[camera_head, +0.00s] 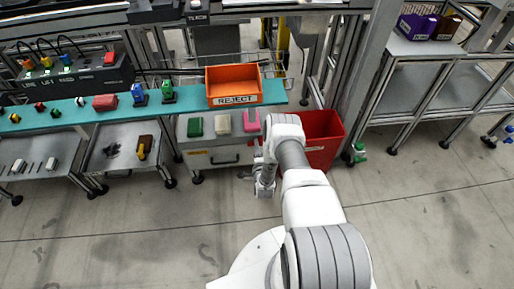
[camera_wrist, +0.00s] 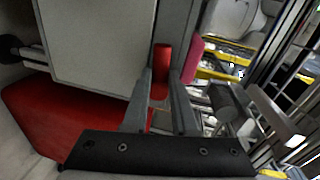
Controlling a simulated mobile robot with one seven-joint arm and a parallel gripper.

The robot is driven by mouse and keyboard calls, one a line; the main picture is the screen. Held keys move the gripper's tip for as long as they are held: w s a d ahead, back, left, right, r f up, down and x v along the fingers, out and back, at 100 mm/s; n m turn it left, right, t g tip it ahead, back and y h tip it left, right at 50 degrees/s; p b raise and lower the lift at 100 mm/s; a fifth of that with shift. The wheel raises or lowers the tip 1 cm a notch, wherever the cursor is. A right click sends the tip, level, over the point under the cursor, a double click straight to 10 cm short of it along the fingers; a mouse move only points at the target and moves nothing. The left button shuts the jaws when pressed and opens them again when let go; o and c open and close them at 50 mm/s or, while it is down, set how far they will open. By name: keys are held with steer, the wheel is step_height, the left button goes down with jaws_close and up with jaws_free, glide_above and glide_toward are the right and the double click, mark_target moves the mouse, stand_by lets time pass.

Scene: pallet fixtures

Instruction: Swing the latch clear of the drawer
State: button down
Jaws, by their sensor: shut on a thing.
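My gripper (camera_wrist: 160,85) is shut on a red cylindrical grip (camera_wrist: 162,65), which looks like the latch's handle; it stands in front of a grey upright strip beside the drawer. The drawer (camera_head: 208,160) is a grey front with a dark handle (camera_head: 225,161), below the shelf with the coloured blocks. In the wrist view a pale grey panel (camera_wrist: 95,40), seemingly the drawer front, lies left of the fingers. In the head view my gripper (camera_head: 262,188) is at the drawer's right end, and my arm hides the latch. Whether the latch overlaps the drawer front cannot be told.
A red bin (camera_head: 322,135) stands right of the drawer, close to my arm; its red side (camera_wrist: 50,125) shows in the wrist view. An orange reject bin (camera_head: 233,85) sits above. Green, white and pink blocks (camera_head: 222,125) lie on the drawer unit. Open floor lies in front.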

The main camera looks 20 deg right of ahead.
steer(key=shift+w+d+r+m, duration=0.1)
steer(key=shift+d+r+m, duration=0.25)
steer(key=shift+m, duration=0.25)
steer(key=c, duration=0.7)
jaws_free()
steer(key=shift+f, duration=0.1)
steer(key=shift+a, duration=0.1)
steer(key=p+v, duration=0.5)
steer(key=v, duration=1.2)
steer(key=shift+s, duration=0.35)
steer(key=shift+f, duration=0.15)
